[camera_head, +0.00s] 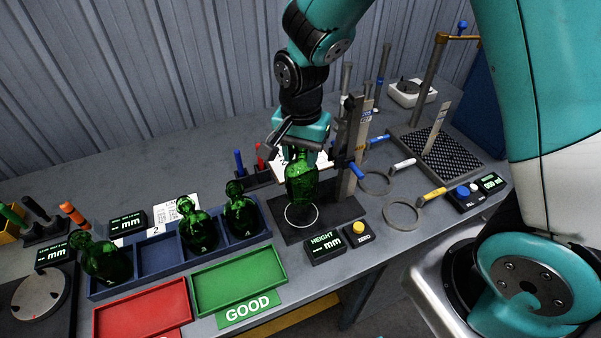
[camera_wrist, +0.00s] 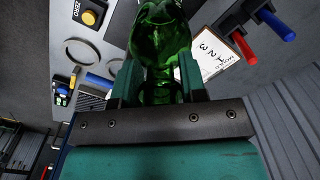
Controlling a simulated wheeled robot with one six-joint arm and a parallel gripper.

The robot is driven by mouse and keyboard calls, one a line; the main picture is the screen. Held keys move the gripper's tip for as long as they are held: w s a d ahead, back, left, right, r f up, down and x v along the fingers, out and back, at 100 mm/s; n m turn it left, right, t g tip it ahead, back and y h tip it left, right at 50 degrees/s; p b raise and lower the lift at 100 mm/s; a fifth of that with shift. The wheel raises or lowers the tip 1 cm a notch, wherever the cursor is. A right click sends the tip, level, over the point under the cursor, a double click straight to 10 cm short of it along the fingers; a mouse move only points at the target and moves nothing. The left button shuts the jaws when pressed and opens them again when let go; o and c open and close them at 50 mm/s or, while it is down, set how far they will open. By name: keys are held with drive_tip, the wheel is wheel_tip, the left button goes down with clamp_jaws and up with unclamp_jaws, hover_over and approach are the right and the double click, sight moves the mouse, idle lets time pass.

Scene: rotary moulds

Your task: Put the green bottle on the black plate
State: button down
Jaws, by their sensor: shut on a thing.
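The green bottle (camera_head: 301,182) hangs upright below my gripper (camera_head: 300,146) in the head view. My gripper is shut on its neck. The bottle is over the black plate (camera_head: 330,219), which has a white ring marked on it. The bottle's base is close to the ring; I cannot tell for certain whether it touches. In the wrist view, the bottle (camera_wrist: 161,45) is between the two fingers of my gripper (camera_wrist: 160,80). The plate is not clearly seen there.
A blue tray (camera_head: 157,257) holds other green bottles in compartments, one compartment empty. A red tray (camera_head: 142,312) and a green tray (camera_head: 238,280) lie in front. A grey height stand (camera_head: 350,150) rises right beside the held bottle. Ring gauges (camera_head: 402,216) lie further right.

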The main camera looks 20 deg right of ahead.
sight(302, 178)
drive_tip(key=shift+f+p, duration=0.55)
drive_tip(key=shift+f, duration=2.95)
drive_tip(key=shift+f, duration=0.15)
drive_tip(key=c, duration=0.7)
unclamp_jaws()
wheel_tip(302, 178, up, 12)
drive_tip(key=b, duration=0.3)
drive_tip(key=shift+f, duration=0.1)
drive_tip(key=s+a+r+n+y, duration=0.1)
drive_tip(key=s+r+n, duration=0.2)
drive_tip(key=s+n, duration=0.2)
drive_tip(key=s+a+r+n+y, duration=0.1)
drive_tip(key=s+a+r+n, duration=0.1)
drive_tip(key=s+n, duration=0.3)
drive_tip(key=s+a+r+n+y, duration=0.1)
drive_tip(key=s+r+n+y, duration=0.1)
drive_tip(key=s+r+n, duration=0.3)
drive_tip(key=shift+s+a+n, duration=0.2)
drive_tip(key=shift+s+n, duration=0.1)
drive_tip(key=shift+s, duration=0.6)
drive_tip(key=shift+s+a+n, duration=0.15)
drive_tip(key=shift+s+n, duration=0.15)
drive_tip(key=shift+s, duration=0.6)
